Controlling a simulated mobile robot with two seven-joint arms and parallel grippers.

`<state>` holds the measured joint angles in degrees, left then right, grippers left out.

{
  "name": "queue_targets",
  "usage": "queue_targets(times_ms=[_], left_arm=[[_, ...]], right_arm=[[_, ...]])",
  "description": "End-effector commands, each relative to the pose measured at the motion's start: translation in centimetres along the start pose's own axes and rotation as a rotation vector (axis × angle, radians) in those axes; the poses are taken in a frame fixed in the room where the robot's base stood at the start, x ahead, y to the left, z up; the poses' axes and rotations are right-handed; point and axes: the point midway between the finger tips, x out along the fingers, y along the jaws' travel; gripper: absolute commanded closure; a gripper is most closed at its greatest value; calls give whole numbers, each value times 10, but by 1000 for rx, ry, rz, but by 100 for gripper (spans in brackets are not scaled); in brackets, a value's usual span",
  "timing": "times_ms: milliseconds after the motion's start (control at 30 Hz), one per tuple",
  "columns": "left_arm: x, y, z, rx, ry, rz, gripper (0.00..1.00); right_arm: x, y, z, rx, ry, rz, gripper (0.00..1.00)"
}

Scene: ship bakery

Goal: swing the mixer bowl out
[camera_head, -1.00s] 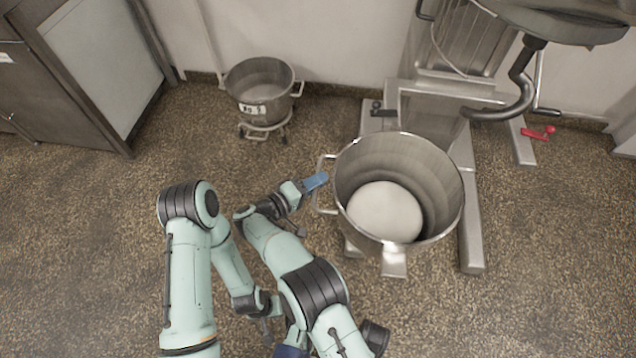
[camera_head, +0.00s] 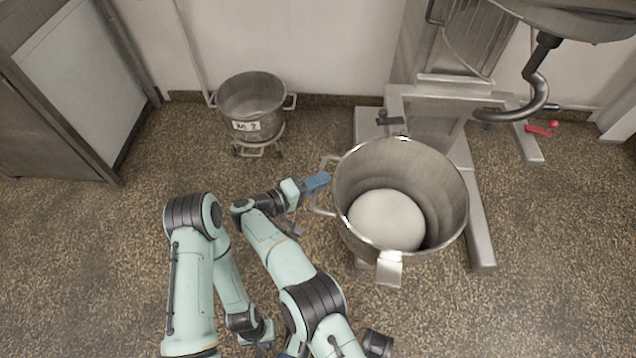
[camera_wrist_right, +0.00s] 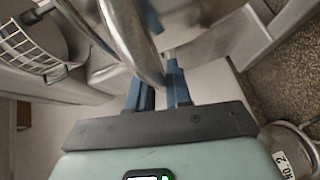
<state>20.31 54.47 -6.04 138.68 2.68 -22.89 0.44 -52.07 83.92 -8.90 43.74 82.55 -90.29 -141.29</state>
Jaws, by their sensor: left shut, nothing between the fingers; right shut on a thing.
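The steel mixer bowl (camera_head: 455,200) stands in front of the mixer base (camera_head: 483,240), with pale dough (camera_head: 386,220) inside. It sits left of and in front of the dough hook (camera_head: 535,90), clear of it. My right gripper (camera_head: 318,182) is shut on the bowl's left handle (camera_head: 322,206). In the right wrist view, the steel handle bar (camera_wrist_right: 130,40) passes between the blue fingers (camera_wrist_right: 160,88). My left gripper (camera_head: 285,350) is low at the bottom edge, shut and empty, partly hidden by my right arm, away from the bowl.
A spare labelled bowl (camera_head: 252,98) stands on a wheeled dolly by the back wall. A grey cabinet (camera_head: 60,90) is at the left. The mixer's head (camera_head: 575,15) hangs at top right. A red-handled item (camera_head: 541,129) lies by the right foot. Floor left of the bowl is free.

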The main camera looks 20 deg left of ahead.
Motion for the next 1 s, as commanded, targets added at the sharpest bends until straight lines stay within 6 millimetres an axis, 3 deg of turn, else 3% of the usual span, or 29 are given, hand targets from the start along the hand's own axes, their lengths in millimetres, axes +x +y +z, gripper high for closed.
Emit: queue_targets(times_ms=[467,500,567,1000], left_arm=[[1,-1,1,-1,-4,-1,100],[1,-1,1,-1,-4,-1,100],[0,-1,1,-1,-4,-1,100],[-2,2,-2,4,10,5,100]], right_arm=[[0,0,0,0,-2,0,100],[0,0,0,0,-2,0,78],[0,0,0,0,-2,0,61],[3,0,1,-1,-3,0,61]])
